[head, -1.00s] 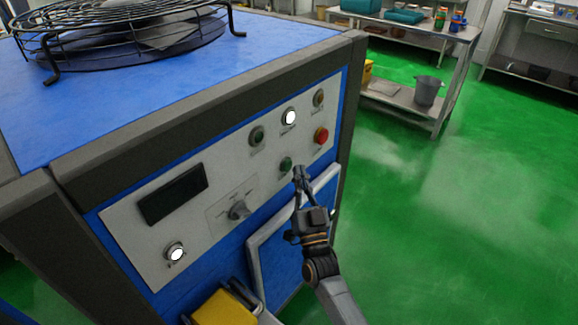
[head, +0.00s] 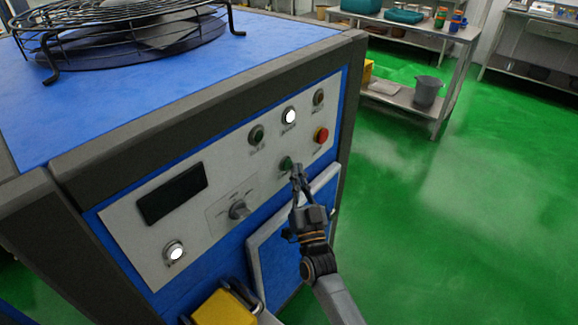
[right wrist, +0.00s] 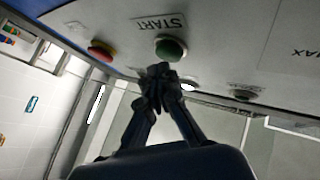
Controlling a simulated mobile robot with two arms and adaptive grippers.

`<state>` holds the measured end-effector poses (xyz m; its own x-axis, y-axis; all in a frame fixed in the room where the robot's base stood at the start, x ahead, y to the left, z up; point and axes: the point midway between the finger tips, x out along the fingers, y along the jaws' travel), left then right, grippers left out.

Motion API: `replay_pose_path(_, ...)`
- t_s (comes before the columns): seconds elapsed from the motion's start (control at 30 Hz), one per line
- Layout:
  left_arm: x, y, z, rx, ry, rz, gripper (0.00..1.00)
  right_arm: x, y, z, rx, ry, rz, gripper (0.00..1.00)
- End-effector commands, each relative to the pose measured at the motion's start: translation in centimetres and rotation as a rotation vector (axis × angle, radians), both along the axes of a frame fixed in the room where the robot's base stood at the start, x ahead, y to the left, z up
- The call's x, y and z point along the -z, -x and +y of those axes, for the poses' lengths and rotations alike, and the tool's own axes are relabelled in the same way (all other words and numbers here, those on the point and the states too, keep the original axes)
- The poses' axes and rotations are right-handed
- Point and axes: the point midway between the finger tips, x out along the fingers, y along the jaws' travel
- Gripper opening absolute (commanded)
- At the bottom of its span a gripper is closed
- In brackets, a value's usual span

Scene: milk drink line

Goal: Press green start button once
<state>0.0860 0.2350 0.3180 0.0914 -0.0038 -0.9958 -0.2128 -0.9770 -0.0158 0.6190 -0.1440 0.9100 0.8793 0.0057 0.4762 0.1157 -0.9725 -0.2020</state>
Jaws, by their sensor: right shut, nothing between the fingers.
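The green start button (head: 286,163) is on the light control panel (head: 118,222) of the blue machine. In the right wrist view the green button (right wrist: 171,48) sits beside the label START. My right gripper (head: 297,170) is shut and empty, its fingertips close by the button, just right of and below it in the head view. In the right wrist view the closed fingertips (right wrist: 158,72) are just below the button; I cannot tell whether they touch it. My left gripper is not in view.
A red button (head: 321,135) is up and right of the green one. Another dark green button (head: 256,135), a lit white button (head: 289,116) and a knob (head: 239,210) share the panel. A yellow object (head: 222,309) is below. Green floor is clear at right.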

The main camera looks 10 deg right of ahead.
Motion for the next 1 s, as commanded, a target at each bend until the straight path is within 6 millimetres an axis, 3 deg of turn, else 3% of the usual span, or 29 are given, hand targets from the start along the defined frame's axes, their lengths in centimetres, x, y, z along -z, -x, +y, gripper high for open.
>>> replay_pose_path(1.0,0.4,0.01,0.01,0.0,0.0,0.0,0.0,0.01,-0.72,0.52,0.0,0.0,0.0,0.0)
